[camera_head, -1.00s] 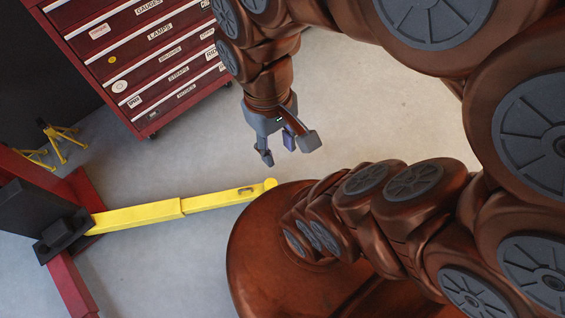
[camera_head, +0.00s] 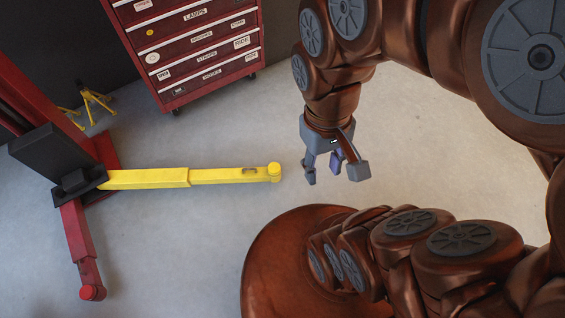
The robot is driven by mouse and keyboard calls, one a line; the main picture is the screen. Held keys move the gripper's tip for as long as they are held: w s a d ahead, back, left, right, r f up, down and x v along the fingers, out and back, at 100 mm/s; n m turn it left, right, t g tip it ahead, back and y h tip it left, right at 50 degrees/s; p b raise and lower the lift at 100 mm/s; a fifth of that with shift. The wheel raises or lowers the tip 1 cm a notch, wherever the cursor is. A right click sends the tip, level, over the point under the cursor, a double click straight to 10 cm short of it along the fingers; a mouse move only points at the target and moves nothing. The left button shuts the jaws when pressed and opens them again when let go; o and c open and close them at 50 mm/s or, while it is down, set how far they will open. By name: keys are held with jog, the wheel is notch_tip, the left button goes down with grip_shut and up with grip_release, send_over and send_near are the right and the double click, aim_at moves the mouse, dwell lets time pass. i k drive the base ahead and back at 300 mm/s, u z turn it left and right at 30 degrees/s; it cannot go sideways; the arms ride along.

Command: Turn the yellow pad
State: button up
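The yellow pad (camera_head: 274,172) is a small round piece at the right end of a yellow lift arm (camera_head: 150,178). The arm reaches right from a dark bracket on a red lift post, above the floor. My gripper (camera_head: 336,176) is to the right of the pad, apart from it in the picture. It points down, with its grey fingers spread and nothing between them. I cannot tell its height relative to the pad.
A red lift arm (camera_head: 78,240) with a red round end (camera_head: 92,292) runs down the picture from the bracket (camera_head: 72,184). A red tool cabinet (camera_head: 200,50) stands at the back. Yellow stands (camera_head: 92,104) are at the back left. The grey floor between is clear.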

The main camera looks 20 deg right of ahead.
aim_at(274, 168)
jog(key=u, duration=1.45)
jog(key=i, duration=0.35)
jog(key=u, duration=1.65)
jog(key=i, duration=0.5)
jog(key=z, duration=2.75)
